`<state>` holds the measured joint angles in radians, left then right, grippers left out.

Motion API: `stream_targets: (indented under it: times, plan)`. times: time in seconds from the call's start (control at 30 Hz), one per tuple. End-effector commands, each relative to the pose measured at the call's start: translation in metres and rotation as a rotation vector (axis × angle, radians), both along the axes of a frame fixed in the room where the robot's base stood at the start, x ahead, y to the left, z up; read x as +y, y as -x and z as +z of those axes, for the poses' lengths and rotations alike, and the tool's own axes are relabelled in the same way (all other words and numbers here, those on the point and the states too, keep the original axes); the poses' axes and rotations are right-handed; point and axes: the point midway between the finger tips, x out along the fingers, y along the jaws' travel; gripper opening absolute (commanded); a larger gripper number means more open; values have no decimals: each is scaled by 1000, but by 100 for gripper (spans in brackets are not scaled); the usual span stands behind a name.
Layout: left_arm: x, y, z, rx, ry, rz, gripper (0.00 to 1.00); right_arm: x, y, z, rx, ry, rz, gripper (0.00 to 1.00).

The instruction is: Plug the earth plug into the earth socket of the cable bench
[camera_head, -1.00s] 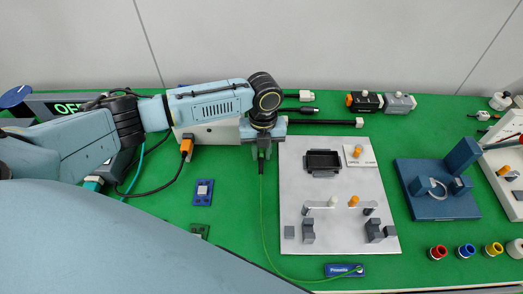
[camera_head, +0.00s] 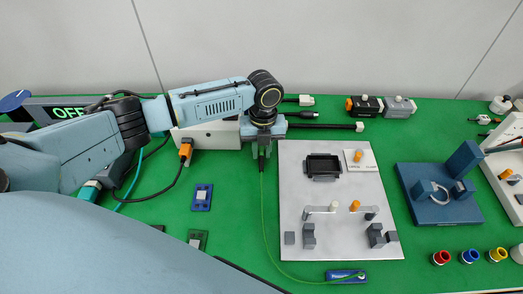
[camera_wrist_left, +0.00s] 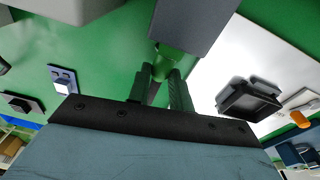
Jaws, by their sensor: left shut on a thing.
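My left gripper (camera_head: 263,146) points down at the front right end of the white cable bench box (camera_head: 213,135). It is shut on the earth plug, a small dark green body whose thin green-yellow cable (camera_head: 263,205) hangs below and curves to the right. In the left wrist view the green earth plug (camera_wrist_left: 175,66) shows between the two dark fingers (camera_wrist_left: 160,85), close to a grey block (camera_wrist_left: 195,22). The earth socket is hidden, and I cannot tell whether the plug touches it. My right gripper is not in view.
An orange plug (camera_head: 185,150) with a black cable sits at the box's left. A grey plate (camera_head: 310,240) with fixtures lies to the right, and a blue stand (camera_head: 435,200) beyond it. Green mat between is clear.

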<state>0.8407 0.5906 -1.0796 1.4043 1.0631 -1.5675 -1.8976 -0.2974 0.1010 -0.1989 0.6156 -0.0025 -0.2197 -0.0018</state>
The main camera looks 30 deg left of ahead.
Motion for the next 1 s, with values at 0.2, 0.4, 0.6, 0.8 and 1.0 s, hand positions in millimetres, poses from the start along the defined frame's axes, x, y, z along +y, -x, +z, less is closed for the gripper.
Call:
stream_targets:
  times: [0.2,0.4,0.6,0.8,1.0]
  plan:
    - [3,-2,1,-6,-4,5,24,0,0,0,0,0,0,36]
    - [2,-2,1,-5,-4,4,46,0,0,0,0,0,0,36]
    - [2,-1,0,-3,-2,3,46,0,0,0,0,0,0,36]
    - [1,-1,0,-3,-2,3,46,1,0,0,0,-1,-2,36]
    - [2,-6,43,-7,-1,3,46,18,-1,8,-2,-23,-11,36]
